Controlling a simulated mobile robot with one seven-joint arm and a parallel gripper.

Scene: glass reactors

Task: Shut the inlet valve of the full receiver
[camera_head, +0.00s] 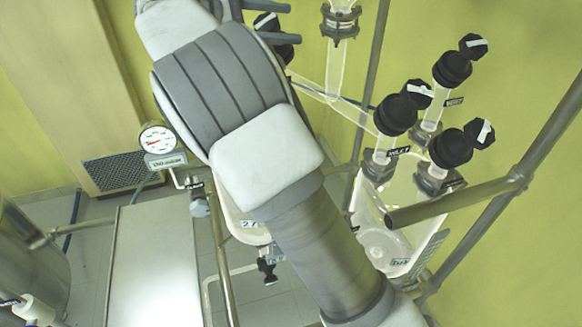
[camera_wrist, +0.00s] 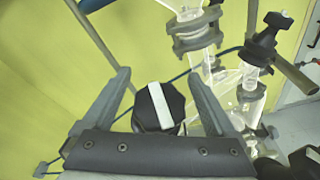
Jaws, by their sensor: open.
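My gripper (camera_wrist: 158,74) is open. Its two fingers stand on either side of a black valve knob (camera_wrist: 158,107) with a white bar, with a gap on each side in the wrist view. In the head view this knob (camera_head: 268,22) shows between the finger ends at the top. A glass receiver (camera_head: 372,225) hangs at the right; a valve labelled INLET (camera_head: 396,118) is above it. A second receiver (camera_head: 238,222), with a number label, is mostly hidden behind my arm. I cannot tell the liquid level in either.
Two more black knobs, one by a VENT label (camera_head: 452,68) and one lower (camera_head: 452,146), stand at the right. Metal frame bars (camera_head: 460,200) cross there. A pressure gauge (camera_head: 158,139) and metal table (camera_head: 153,262) are at the left. Glass tubing (camera_wrist: 192,32) rises beyond the fingers.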

